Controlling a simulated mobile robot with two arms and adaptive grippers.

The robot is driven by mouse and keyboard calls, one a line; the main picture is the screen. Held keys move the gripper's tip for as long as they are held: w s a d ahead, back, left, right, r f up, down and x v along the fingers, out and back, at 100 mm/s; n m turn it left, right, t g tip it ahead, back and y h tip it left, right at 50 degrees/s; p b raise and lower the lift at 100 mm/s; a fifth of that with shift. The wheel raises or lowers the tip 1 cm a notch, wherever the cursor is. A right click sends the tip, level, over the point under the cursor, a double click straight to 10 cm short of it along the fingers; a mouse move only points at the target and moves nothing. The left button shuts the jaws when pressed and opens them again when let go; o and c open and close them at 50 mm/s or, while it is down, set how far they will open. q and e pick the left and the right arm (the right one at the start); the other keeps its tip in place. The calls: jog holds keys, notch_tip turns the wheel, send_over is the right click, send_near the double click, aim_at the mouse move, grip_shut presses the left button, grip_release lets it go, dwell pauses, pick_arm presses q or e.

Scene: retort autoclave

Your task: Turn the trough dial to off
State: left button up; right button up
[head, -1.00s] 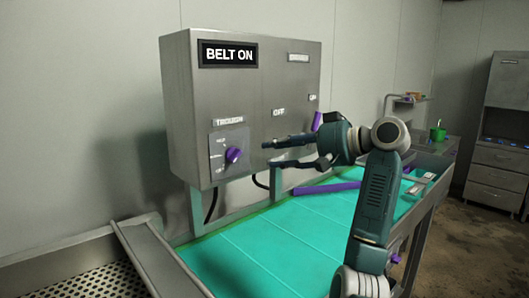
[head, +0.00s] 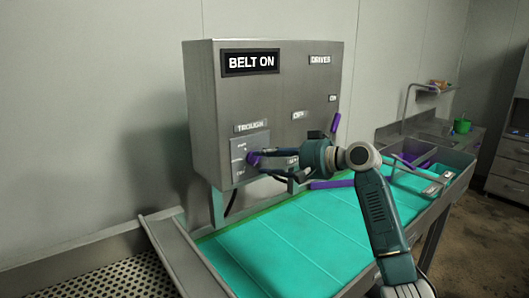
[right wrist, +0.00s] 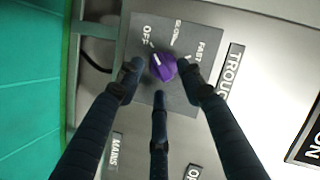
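The trough dial is a purple knob (head: 254,159) on a dark plate low on the left of the control box's front. In the right wrist view the dial (right wrist: 162,67) lies between my right gripper's fingertips, with OFF, SLOW and FAST printed around it. A pale mark shows on its upper left side, on the OFF side; its exact setting is hard to tell. My right gripper (head: 270,160) reaches the dial from the right and partly covers it. In the wrist view its three fingers (right wrist: 160,78) are spread around the dial, with small gaps beside it. My left gripper is out of view.
The grey control box (head: 205,110) carries a BELT ON display (head: 251,62). Below lies a teal belt (head: 280,245) with metal rails. A purple lever (head: 335,123) stands on the box's right side. A sink and green cup (head: 462,126) are at the back right.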

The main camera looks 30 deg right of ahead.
jog(key=shift+x, duration=0.8)
grip_shut()
jog(key=shift+n, duration=0.4)
grip_release()
jog(key=shift+s+h, duration=0.1)
jog(key=shift+h, duration=0.2)
jog(key=v, duration=1.2)
jog(key=shift+d+r, duration=0.1)
